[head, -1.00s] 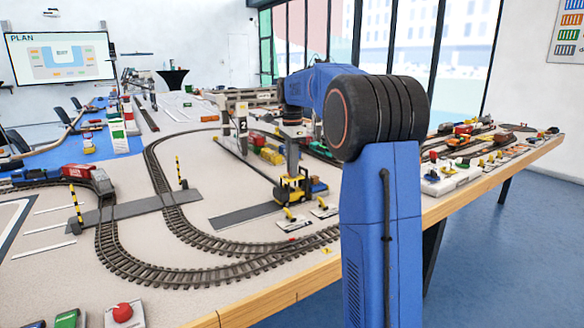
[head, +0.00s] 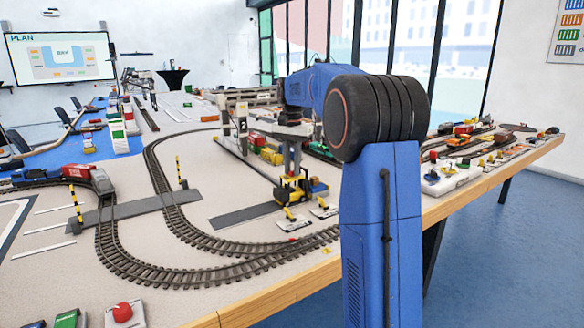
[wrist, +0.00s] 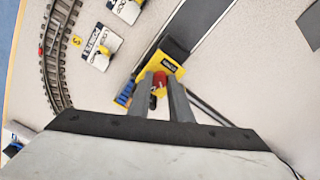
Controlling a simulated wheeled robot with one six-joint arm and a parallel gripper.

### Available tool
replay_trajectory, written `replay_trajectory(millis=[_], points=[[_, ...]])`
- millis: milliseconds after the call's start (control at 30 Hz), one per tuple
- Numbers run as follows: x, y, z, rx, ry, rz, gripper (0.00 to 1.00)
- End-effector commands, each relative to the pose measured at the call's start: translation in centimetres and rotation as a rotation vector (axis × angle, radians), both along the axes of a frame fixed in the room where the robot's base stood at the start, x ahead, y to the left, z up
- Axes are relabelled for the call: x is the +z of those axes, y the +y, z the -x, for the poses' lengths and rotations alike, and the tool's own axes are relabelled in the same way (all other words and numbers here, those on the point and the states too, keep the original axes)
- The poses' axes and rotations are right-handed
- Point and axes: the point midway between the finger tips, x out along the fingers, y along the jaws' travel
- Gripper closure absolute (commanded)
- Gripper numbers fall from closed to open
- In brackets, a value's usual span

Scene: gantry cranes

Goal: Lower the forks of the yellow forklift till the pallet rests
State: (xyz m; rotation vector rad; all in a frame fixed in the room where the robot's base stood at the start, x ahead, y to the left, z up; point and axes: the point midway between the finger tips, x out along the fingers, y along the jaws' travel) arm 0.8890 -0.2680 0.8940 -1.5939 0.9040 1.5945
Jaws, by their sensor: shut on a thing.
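The yellow forklift (head: 293,188) stands on the layout at the end of a dark grey road strip. The wrist view shows it from above (wrist: 172,66). My gripper (wrist: 161,84) points down over it, with its fingers closed around a small red knob (wrist: 160,77) at the forklift. A blue load (head: 318,187) sits on the forklift's right side, and in the wrist view it lies left of the fingers (wrist: 126,92). The pallet and forks are too small and partly hidden, so I cannot tell their height.
Small signed lever plates (wrist: 101,48) lie near the forklift. A curved railway track (head: 150,265) runs in front and to the left. The dark road strip (head: 245,215) is clear. A gantry crane (head: 240,115) and yellow wagons (head: 270,155) stand behind.

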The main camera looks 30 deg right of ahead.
Motion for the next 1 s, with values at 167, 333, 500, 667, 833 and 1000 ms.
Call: replay_trajectory(millis=[167,333,500,667,833,1000], points=[[0.04,-0.01,0.01,0.029,0.000,0.000,1.00],[0.04,-0.01,0.01,0.036,0.000,0.000,1.00],[0.04,0.00,0.01,0.035,0.000,0.000,1.00],[0.04,0.00,0.01,0.035,0.000,0.000,0.63],[0.02,-0.01,0.01,0.035,0.000,0.000,0.62],[0.18,0.00,-0.01,0.035,0.000,0.000,0.62]])
